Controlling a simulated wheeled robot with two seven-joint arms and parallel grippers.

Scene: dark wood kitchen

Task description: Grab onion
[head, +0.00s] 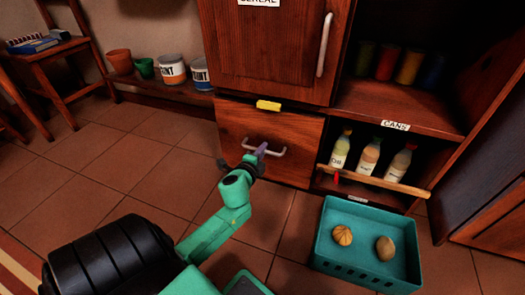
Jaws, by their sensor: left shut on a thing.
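A teal basket (330,268) stands on the floor at the lower right. In it lie two round things apart from each other: an orange-tan one with streaks (342,235), which looks like an onion, and a plain brown one (385,248), which looks like a potato. My left gripper (257,157) is at the front of the lower wooden drawer (300,135), shut on its metal handle (276,151). The gripper hides part of the handle. The drawer looks closed. My right gripper is out of view.
Bottles (370,155) stand behind a wooden rail (375,180) above the basket. Pots (119,62) and cans (172,70) line the back wall. A chair (48,60) stands at left. The tiled floor (120,175) between is clear.

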